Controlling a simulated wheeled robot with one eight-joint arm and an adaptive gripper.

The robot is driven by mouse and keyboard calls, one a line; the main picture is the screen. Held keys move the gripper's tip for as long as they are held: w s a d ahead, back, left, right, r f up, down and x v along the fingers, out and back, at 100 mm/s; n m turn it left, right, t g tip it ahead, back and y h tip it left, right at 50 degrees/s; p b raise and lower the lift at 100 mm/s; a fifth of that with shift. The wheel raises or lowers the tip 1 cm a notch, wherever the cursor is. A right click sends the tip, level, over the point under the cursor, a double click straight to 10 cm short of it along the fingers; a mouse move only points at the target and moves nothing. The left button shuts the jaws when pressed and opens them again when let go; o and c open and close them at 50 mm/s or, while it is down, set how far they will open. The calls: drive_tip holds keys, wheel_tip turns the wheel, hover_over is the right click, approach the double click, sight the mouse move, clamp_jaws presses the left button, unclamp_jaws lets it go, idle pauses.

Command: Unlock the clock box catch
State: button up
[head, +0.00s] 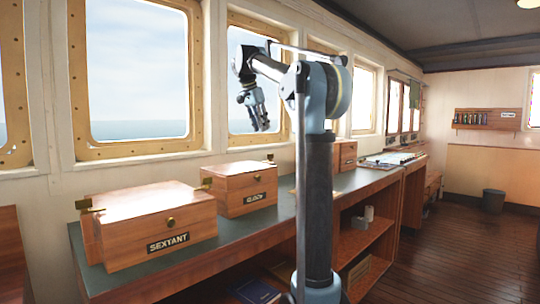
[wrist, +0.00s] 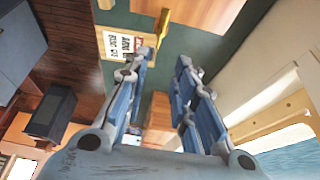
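The clock box (head: 245,190) is a wooden box with a dark "CLOCK" plate, standing on the green-topped bench in the head view. A brass fitting (head: 206,183) shows at its left side and another (head: 270,157) at its back right. I cannot tell which is the catch. My gripper (head: 262,123) hangs above the bench, in front of the window and apart from the box. In the wrist view my gripper (wrist: 167,57) is open, with nothing between its fingertips. A brass piece (wrist: 162,22) lies beyond the fingertips beside a wooden box (wrist: 200,12); I cannot tell which box.
The sextant box (head: 155,228) stands left of the clock box, with its own brass fittings. A third wooden box (head: 347,155) is partly behind my arm. In the wrist view a printed card (wrist: 124,44) lies near the bench edge. Bench top (head: 285,200) is clear right of the clock box.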

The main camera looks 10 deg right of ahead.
sight(268, 158)
drive_tip(key=x, duration=1.3)
drive_tip(key=shift+f, duration=0.2)
